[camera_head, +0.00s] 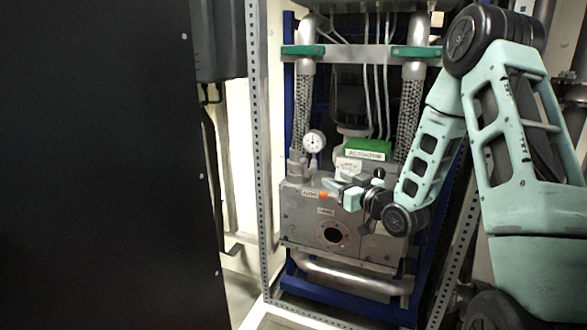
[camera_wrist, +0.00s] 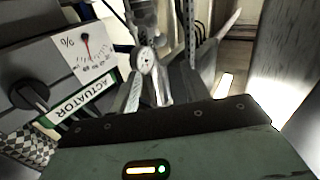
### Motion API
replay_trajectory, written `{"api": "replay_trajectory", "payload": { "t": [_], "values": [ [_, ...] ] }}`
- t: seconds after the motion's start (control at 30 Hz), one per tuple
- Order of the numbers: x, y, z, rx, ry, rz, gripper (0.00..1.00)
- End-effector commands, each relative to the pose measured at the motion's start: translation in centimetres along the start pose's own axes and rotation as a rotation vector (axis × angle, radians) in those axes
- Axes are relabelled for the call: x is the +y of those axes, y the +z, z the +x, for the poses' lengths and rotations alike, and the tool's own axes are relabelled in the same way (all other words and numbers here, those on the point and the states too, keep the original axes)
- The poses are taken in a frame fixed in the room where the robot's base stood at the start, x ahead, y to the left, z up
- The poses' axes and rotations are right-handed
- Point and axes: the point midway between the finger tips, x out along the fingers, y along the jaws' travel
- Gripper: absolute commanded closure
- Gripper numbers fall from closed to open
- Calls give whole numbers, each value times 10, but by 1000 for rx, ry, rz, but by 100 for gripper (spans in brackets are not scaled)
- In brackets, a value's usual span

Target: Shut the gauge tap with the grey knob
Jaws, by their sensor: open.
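A round white pressure gauge (camera_head: 314,143) stands on top of the grey block (camera_head: 300,225). A small grey knob-like part (camera_head: 297,167) sits below and left of it; I cannot make out which way the tap is turned. The gauge also shows in the wrist view (camera_wrist: 145,60), beyond the fingers, with grey fittings under it. My gripper (camera_head: 331,190) is open in front of the block's upper front, lower than the gauge and a little to its right. Nothing shows between the fingers. I cannot tell whether a finger touches anything.
A green-labelled ACTUATOR box (camera_head: 366,150) with a dial stands right of the gauge; its black knob shows in the wrist view (camera_wrist: 30,96). An orange part (camera_head: 323,195) is by my fingers. Braided hoses rise behind. A black panel (camera_head: 100,160) fills the left.

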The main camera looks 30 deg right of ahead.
Motion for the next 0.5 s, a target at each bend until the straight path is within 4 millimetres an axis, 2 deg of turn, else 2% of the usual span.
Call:
{"api": "replay_trajectory", "payload": {
  "t": [0.17, 0.5],
  "values": [
    [-1, -2, 25, 1, -3, -1, 54],
    [-2, -2, 96, 0, -3, 0, 54]
  ]
}}
